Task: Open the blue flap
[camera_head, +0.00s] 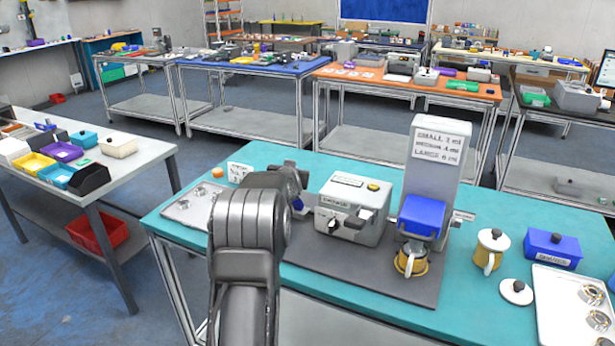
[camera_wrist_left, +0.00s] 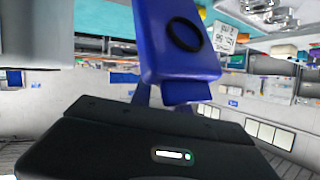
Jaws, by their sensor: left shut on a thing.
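A blue flap (camera_head: 422,215) sits low on the front of a tall grey dispenser (camera_head: 438,150) with a size label, above a yellow and steel cup (camera_head: 411,259). My left gripper (camera_head: 297,190) is left of the dispenser, beside a grey box, well apart from the flap; my own arm hides part of it. It is shut on a blue piece (camera_head: 297,204). In the left wrist view a blue piece with a black ring (camera_wrist_left: 172,35) stands up from the dark gripper body. Whether the flap is open or closed is hard to tell. My right gripper is out of view.
A grey box with a black lever (camera_head: 348,208) stands between my gripper and the dispenser on a dark mat.

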